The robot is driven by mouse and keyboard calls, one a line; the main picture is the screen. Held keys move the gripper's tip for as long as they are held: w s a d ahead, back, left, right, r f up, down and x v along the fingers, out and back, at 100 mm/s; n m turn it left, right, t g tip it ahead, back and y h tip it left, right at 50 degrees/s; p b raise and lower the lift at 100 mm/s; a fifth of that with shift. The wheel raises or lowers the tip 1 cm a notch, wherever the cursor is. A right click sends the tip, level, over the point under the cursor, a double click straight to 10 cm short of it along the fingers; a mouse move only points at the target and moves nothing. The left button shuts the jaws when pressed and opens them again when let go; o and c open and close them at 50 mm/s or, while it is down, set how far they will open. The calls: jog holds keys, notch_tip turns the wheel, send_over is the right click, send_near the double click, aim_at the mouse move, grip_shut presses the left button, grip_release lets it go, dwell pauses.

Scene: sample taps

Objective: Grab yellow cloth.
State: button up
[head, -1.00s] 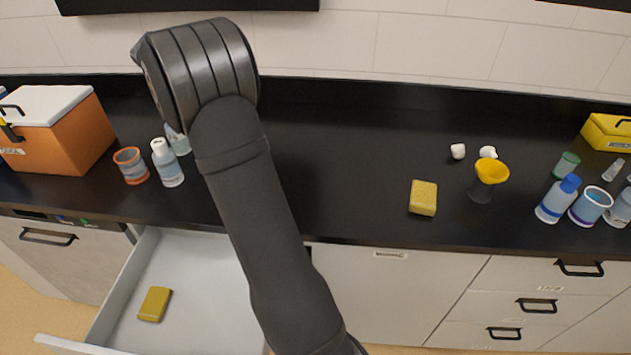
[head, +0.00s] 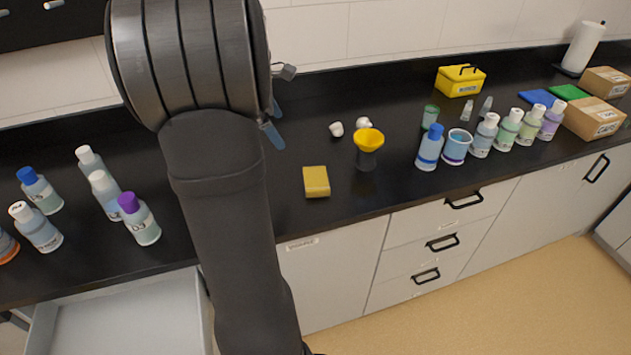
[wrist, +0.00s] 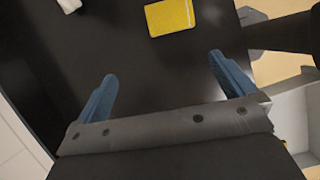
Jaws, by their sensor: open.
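A small yellow block-like piece (head: 316,181), sponge-like or a folded cloth, lies flat on the black counter near its front edge. It also shows at the top of the wrist view (wrist: 172,17), beyond the fingertips. I cannot tell cloth from sponge. My gripper (head: 272,122) is partly hidden behind my arm, over the counter to the left of and farther back than the yellow piece. In the wrist view my gripper (wrist: 163,68) has its two blue fingers wide apart with nothing between them.
Several bottles (head: 429,148) stand farther right, others (head: 139,219) left. An open drawer (head: 125,315) juts out below; its visible floor is bare.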

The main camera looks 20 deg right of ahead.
aim_at(316, 178)
jog(key=shift+g, duration=0.3)
jog(key=x, duration=0.6)
jog(key=s+x, duration=0.1)
jog(key=x, duration=0.5)
jog(key=d+x, duration=0.1)
jog(key=x, duration=0.5)
jog(key=shift+s+d+r, duration=0.1)
jog(key=shift+s+r, duration=0.1)
jog(key=shift+s, duration=0.2)
jog(key=c, duration=0.7)
